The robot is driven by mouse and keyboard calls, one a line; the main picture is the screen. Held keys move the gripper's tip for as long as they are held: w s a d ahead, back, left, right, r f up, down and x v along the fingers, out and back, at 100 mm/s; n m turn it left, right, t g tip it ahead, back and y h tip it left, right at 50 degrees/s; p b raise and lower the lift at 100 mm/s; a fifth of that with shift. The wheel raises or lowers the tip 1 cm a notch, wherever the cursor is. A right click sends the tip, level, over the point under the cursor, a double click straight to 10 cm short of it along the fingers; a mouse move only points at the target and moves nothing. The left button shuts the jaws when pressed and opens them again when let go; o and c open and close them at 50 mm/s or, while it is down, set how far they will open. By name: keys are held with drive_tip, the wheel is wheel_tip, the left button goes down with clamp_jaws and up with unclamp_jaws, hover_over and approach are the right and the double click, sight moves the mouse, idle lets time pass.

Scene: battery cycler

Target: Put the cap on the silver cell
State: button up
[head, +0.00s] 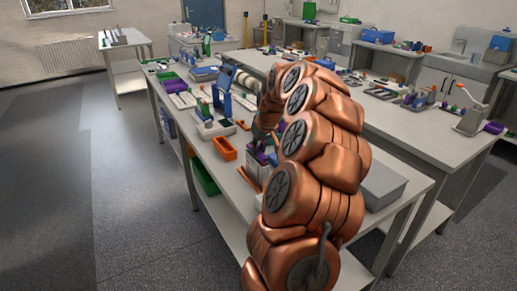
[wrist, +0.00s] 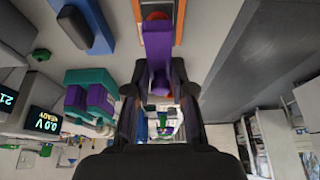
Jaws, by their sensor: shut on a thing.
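In the wrist view, my gripper (wrist: 158,92) has its two dark fingers closed around a purple piece (wrist: 158,45). The piece extends from between the fingers toward the top of the picture, in front of an orange-edged tray or holder (wrist: 179,22). I cannot tell whether this purple piece is the cap. In the head view, my gripper (head: 262,138) is low over the near bench and partly hidden by my copper-coloured arm. I cannot make out the silver cell in either view.
A teal and purple fixture (wrist: 90,80) and a lit display (wrist: 45,122) stand to the left in the wrist view. In the head view, an orange bin (head: 224,148) lies left of my gripper, and a grey box (head: 383,186) stands on the bench to the right.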

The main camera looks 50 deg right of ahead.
drive_tip(key=shift+f+b, duration=0.4)
drive_tip(key=shift+b, duration=0.1)
idle(0.5)
idle(0.3)
drive_tip(key=o, duration=0.9)
drive_tip(key=shift+o, duration=0.5)
drive_tip(key=o, duration=0.4)
drive_tip(key=shift+r, duration=0.15)
drive_tip(key=shift+r+p, duration=0.6)
drive_tip(key=shift+r, duration=2.75)
drive_tip(key=shift+c, duration=0.2)
clamp_jaws()
